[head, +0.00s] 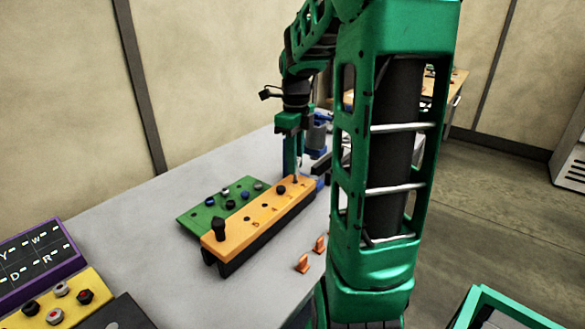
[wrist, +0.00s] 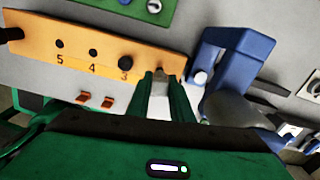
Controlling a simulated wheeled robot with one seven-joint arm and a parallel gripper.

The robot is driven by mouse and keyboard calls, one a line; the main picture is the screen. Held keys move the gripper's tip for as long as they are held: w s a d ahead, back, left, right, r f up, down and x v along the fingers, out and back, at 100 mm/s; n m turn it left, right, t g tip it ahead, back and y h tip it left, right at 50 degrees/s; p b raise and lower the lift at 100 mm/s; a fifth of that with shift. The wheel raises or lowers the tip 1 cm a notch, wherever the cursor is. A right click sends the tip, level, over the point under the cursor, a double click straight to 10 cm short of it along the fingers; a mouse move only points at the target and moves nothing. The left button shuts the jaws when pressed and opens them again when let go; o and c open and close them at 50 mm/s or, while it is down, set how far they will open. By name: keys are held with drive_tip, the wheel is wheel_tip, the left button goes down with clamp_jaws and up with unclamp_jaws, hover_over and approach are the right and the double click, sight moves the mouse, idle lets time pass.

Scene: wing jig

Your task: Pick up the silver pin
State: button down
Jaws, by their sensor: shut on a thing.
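My gripper (head: 293,168) is low over the far right end of the orange block (head: 240,232). In the wrist view the green fingers (wrist: 165,82) are shut on a small grey piece between their tips, which looks like the silver pin (wrist: 162,76). The fingers hide much of it. I cannot tell whether its lower end is still in the block. The orange block also shows in the wrist view (wrist: 75,57), with empty holes by the labels 5 and 4 and a black knob (wrist: 125,64) above the label 3.
A green board (head: 207,208) with several knobs lies behind the block. A blue fixture (wrist: 238,52) stands close right of my fingers. Two small orange clips (head: 302,263) lie on the table in front. A yellow block and a dark letter panel (head: 35,256) are at left.

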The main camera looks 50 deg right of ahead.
drive_tip(key=w+a+r, duration=0.4)
drive_tip(key=a+r, duration=0.4)
drive_tip(key=a, duration=0.3)
drive_tip(key=shift+w+r, duration=0.15)
drive_tip(key=shift+d, duration=0.1)
